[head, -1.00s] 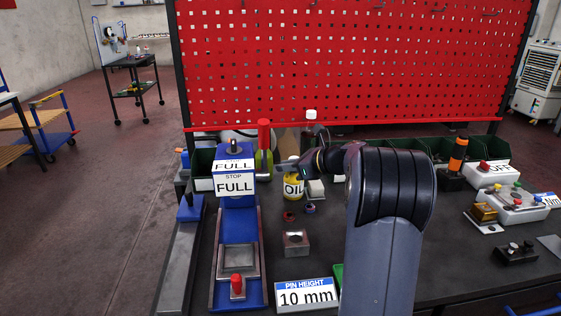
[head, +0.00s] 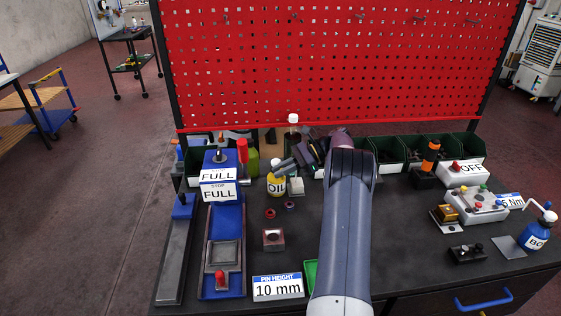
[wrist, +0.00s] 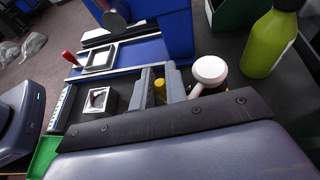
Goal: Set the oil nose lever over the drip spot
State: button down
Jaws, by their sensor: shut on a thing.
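The yellow oil can (head: 276,189), with its white OIL label, stands on the dark table left of my forearm. My gripper (head: 286,166) is at the top of the can in the head view, its grey fingers slanting down to the left. The wrist view shows the fingers (wrist: 160,84) nearly together, with a small yellow piece (wrist: 160,91) between them. It appears to belong to the can, and I take it for the oil nose lever, though its shape is mostly hidden. I cannot pick out the drip spot with certainty.
A blue FULL stand (head: 220,165) is left of the can, with a green bottle (head: 252,163) behind. A white round cap (wrist: 210,70) is close beside the fingers. Small rings (head: 270,213) and a square block (head: 273,239) lie in front. Green bins (head: 390,152) line the back.

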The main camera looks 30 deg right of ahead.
jog(key=shift+d+n+g+p, duration=0.3)
jog(key=shift+n+g+p, duration=0.35)
jog(key=shift+g, duration=0.25)
jog(key=c, duration=1.7)
grip_release()
jog(key=shift+r, duration=0.1)
notch_tip(320, 180, up, 10)
jog(key=p, duration=0.4)
jog(key=shift+o, duration=0.3)
